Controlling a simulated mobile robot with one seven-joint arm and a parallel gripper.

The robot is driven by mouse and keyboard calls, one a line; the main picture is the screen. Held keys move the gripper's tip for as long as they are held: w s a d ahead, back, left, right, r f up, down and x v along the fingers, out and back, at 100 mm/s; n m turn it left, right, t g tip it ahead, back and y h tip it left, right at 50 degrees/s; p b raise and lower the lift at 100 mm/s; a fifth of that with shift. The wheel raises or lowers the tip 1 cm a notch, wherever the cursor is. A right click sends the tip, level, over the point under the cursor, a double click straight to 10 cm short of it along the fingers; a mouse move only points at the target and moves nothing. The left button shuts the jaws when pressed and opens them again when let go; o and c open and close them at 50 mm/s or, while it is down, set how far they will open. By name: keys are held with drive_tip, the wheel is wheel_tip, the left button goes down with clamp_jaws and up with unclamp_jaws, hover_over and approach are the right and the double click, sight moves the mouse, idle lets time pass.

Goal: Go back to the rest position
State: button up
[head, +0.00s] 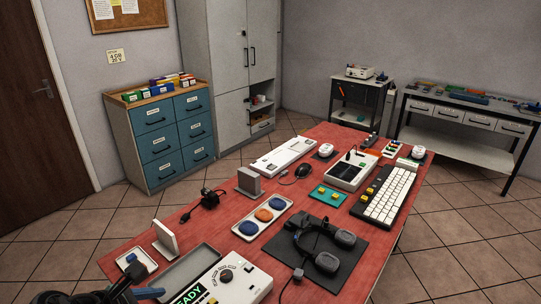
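My gripper (147,282) is at the bottom left corner, partly cut off by the lower edge of the head view. It is dark with blue fingertip pads. The two fingers stand apart with nothing seen between them. It is over the near left end of the red table (225,222), close to a small white tray (137,259) and a grey tray (190,268). No marker of a rest position shows.
A device with a green READY display (188,294) stands right of my gripper. A white upright stand (165,240), a black cable bundle (207,199), a button panel (263,217), a headset on a black mat (322,245) and a keyboard (389,195) occupy the table. Floor is free on the left.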

drive_tip(key=w+r+m+t+y, duration=0.3)
drive_tip(key=r+m, duration=0.1)
drive_tip(key=r, duration=0.5)
drive_tip(key=w+r+m+t+y, duration=0.2)
drive_tip(key=w+r+m, duration=0.25)
drive_tip(key=r, duration=0.45)
drive_tip(key=s+d+r+m+t+y, duration=0.1)
drive_tip(key=d+r+m+t, duration=0.25)
drive_tip(key=r, duration=0.55)
drive_tip(key=s+d+r+m+t+y, duration=0.1)
drive_tip(key=d+r+m+t, duration=0.3)
drive_tip(key=r, duration=0.5)
drive_tip(key=s+d+r+m+t+h+p, duration=0.1)
drive_tip(key=s+d+r+m+t+h, duration=0.3)
drive_tip(key=s+d+r+m+t, duration=0.3)
drive_tip(key=s+d+r+m, duration=0.3)
drive_tip(key=s+d+r, duration=0.4)
drive_tip(key=r, duration=0.3)
drive_tip(key=shift+d+r+m, duration=0.2)
drive_tip(key=shift+d+m, duration=0.1)
drive_tip(key=shift+m, duration=0.1)
drive_tip(key=shift+s, duration=0.15)
